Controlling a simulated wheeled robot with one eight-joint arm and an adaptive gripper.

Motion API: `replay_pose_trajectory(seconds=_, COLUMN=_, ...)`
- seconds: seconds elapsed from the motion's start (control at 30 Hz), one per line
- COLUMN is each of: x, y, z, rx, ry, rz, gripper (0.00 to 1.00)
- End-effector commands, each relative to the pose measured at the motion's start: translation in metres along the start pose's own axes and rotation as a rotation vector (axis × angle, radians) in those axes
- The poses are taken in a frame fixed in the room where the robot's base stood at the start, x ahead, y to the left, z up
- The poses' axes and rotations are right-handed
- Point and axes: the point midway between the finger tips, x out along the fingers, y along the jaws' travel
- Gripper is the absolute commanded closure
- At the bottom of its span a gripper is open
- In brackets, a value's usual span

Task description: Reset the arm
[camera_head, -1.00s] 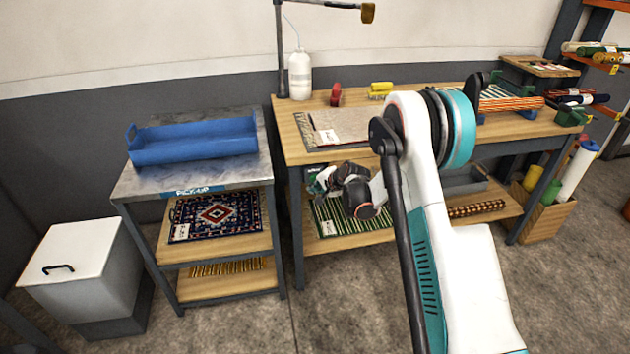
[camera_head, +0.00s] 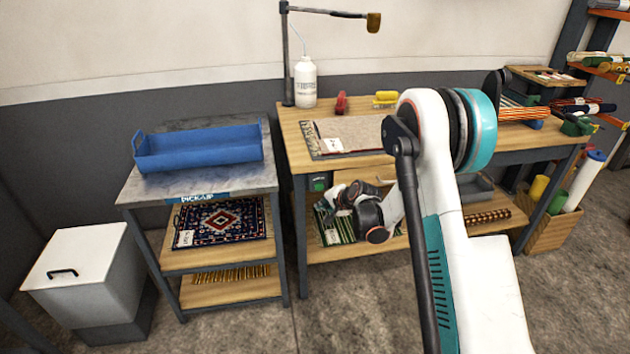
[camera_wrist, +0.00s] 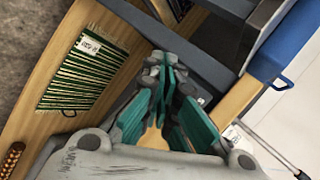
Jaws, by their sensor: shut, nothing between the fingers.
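My arm, white with teal bands, reaches up from the lower right in the head view and folds over at its elbow. My gripper (camera_head: 336,194) is at its far end, in front of the workbench, below the bench top and near its left legs. In the wrist view my gripper (camera_wrist: 166,82) shows its teal-padded fingers close together, with nothing held. In the head view the arm's own links hide part of the gripper.
The workbench (camera_head: 295,130) bears a small rug (camera_head: 350,133). A striped green rug (camera_wrist: 85,75) lies on its lower shelf. Left stands a metal cart (camera_head: 190,183) with a blue tray (camera_head: 200,150), then a white bin (camera_head: 75,275). The floor in front is clear.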

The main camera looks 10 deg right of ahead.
Motion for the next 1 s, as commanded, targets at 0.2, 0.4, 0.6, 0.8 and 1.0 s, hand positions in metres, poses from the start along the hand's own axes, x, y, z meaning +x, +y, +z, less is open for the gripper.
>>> replay_pose_trajectory(seconds=0.2, x=-0.033, y=-0.023, z=0.002, rx=-0.059, ry=0.003, rz=0.019, gripper=1.00)
replay_pose_trajectory(seconds=0.4, x=-0.097, y=-0.056, z=0.012, rx=-0.179, ry=0.009, rz=0.059, gripper=1.00)
replay_pose_trajectory(seconds=0.6, x=-0.164, y=-0.077, z=0.026, rx=-0.301, ry=0.014, rz=0.100, gripper=1.00)
replay_pose_trajectory(seconds=0.8, x=-0.230, y=-0.085, z=0.047, rx=-0.423, ry=0.015, rz=0.143, gripper=1.00)
replay_pose_trajectory(seconds=1.0, x=-0.293, y=-0.081, z=0.071, rx=-0.544, ry=0.015, rz=0.185, gripper=1.00)
